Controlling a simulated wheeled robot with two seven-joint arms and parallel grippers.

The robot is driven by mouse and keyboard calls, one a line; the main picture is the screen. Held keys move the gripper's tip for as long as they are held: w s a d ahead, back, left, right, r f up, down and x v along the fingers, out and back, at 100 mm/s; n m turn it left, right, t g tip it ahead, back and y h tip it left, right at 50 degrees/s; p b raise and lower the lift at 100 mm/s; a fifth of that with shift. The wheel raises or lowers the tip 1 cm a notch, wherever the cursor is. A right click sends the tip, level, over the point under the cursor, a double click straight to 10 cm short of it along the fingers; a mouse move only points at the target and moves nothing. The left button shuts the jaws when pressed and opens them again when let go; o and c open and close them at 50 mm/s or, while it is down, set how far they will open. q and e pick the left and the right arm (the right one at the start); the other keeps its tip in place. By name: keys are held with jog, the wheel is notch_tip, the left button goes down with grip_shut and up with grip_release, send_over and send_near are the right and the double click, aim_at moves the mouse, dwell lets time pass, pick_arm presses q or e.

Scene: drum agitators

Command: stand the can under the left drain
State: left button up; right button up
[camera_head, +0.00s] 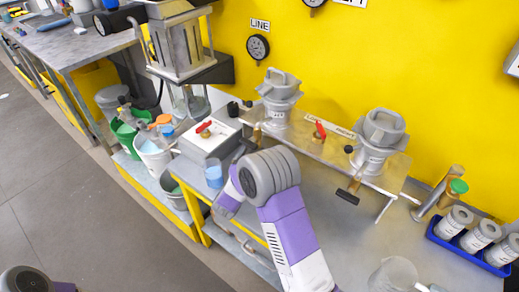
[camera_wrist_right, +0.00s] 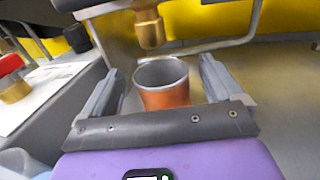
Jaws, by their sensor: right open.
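In the right wrist view a copper-coloured can (camera_wrist_right: 165,98) with a grey rim stands upright, its base partly hidden by my gripper. A brass drain spout (camera_wrist_right: 150,29) hangs just above and slightly behind its rim; how well they line up in depth is unclear. My right gripper (camera_wrist_right: 160,72) is open, with one jaw on each side of the can and visible gaps. In the head view my right arm hides the can and gripper. The left agitator (camera_head: 278,98) stands on the metal shelf (camera_head: 318,152) above that area. My left gripper is out of view.
A white box (camera_head: 210,138) with a red-handled valve stands left of my arm, with a blue-tinted beaker (camera_head: 214,174) beside it. The right agitator (camera_head: 379,140) is on the same shelf. A blue crate (camera_head: 437,237) of grey cans and a clear jug (camera_head: 393,273) are on the right.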

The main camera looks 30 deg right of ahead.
jog(key=p+v, duration=0.1)
jog(key=v, duration=0.7)
